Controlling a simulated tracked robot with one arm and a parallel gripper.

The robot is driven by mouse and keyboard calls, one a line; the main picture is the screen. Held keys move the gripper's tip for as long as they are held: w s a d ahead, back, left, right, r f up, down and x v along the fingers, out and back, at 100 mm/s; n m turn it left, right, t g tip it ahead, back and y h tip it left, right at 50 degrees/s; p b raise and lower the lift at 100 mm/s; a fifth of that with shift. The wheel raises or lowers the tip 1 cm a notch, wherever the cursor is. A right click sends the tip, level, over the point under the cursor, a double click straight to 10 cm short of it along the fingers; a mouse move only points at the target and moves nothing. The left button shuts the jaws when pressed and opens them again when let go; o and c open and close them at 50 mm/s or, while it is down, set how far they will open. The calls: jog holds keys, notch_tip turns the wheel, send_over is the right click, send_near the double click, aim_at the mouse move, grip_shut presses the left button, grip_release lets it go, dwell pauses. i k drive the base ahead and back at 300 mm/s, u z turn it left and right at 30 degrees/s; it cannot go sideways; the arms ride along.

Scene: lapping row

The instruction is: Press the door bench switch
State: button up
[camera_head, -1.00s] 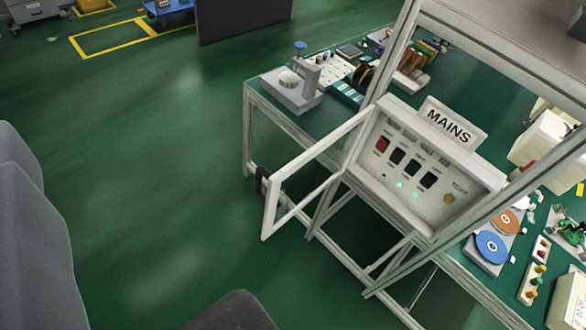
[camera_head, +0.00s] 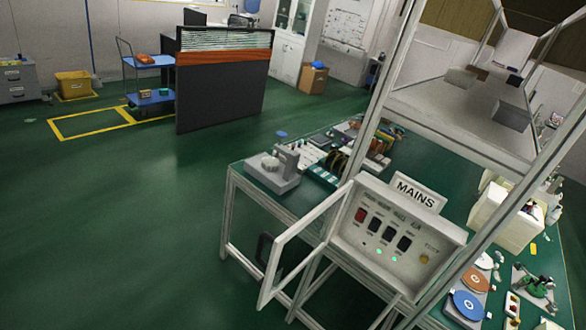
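A pale grey switch panel (camera_head: 393,250) with a MAINS sign (camera_head: 415,193) on top is fixed to a metal frame at right of centre. Small labels sit above the switches but are too small to read. A framed door (camera_head: 300,245) with a dark handle (camera_head: 265,250) stands open to the left of the panel. My gripper is not in view.
Green benches (camera_head: 250,187) run behind and right of the frame, with a grey stand (camera_head: 275,172), coloured discs (camera_head: 467,304) and a white box (camera_head: 506,222). A dark partition (camera_head: 222,92) and a blue trolley (camera_head: 150,62) stand farther back. The green floor at left is clear.

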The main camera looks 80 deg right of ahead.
aim_at(374, 225)
jog(key=u, duration=0.05)
jog(key=i, duration=3)
jog(key=z, duration=4)
jog(key=i, duration=0.6)
jog(key=z, duration=0.25)
